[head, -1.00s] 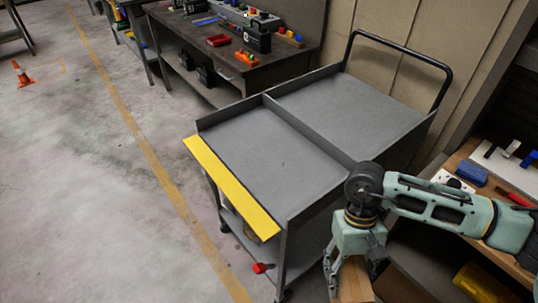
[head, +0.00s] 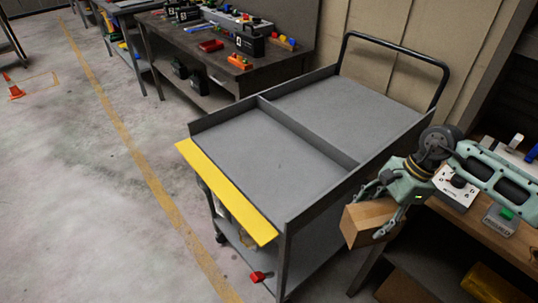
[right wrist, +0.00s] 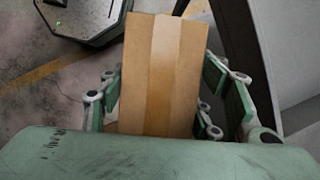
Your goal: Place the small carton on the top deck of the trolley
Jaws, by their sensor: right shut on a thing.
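The small carton (head: 366,222) is a brown cardboard box with a lighter tape strip. My right gripper (head: 376,203) is shut on it and holds it in the air beside the trolley's right side, below the level of the deck's rim. The carton also fills the middle of the right wrist view (right wrist: 163,75), between the green fingers (right wrist: 165,95). The grey trolley (head: 270,158) has an empty top deck split by a low divider, a yellow strip on its near-left edge and a black handle at the back. My left gripper is not in view.
A workbench (head: 180,45) with tools and boxes stands behind the trolley. Another bench (head: 470,214) with small devices is at the right, under my right arm. An orange cone (head: 13,88) stands far left. The floor left of the trolley is clear.

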